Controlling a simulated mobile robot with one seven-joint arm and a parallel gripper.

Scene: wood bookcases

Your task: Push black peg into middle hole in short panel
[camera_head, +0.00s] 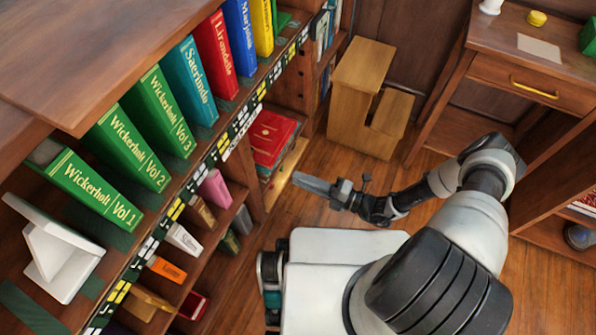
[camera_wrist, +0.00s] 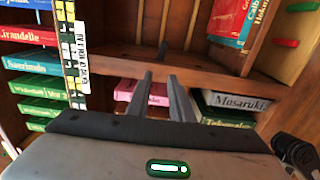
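My gripper (camera_head: 312,185) reaches out to the left beside the bookcase in the head view. In the wrist view its two dark fingers (camera_wrist: 161,80) stand apart, with nothing clearly held between them. A red peg-like piece (camera_wrist: 285,42) and a green one (camera_wrist: 301,7) show on wood at the upper right. I cannot make out the short panel or its middle hole.
The bookcase with green Wickerholt volumes (camera_head: 100,190) fills the left of the head view. A wooden step stool (camera_head: 360,95) and a desk (camera_head: 500,55) stand at the back. Open floor (camera_head: 330,155) lies between. Pink (camera_wrist: 140,92) and Masaruki (camera_wrist: 240,103) books lie beyond my fingers.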

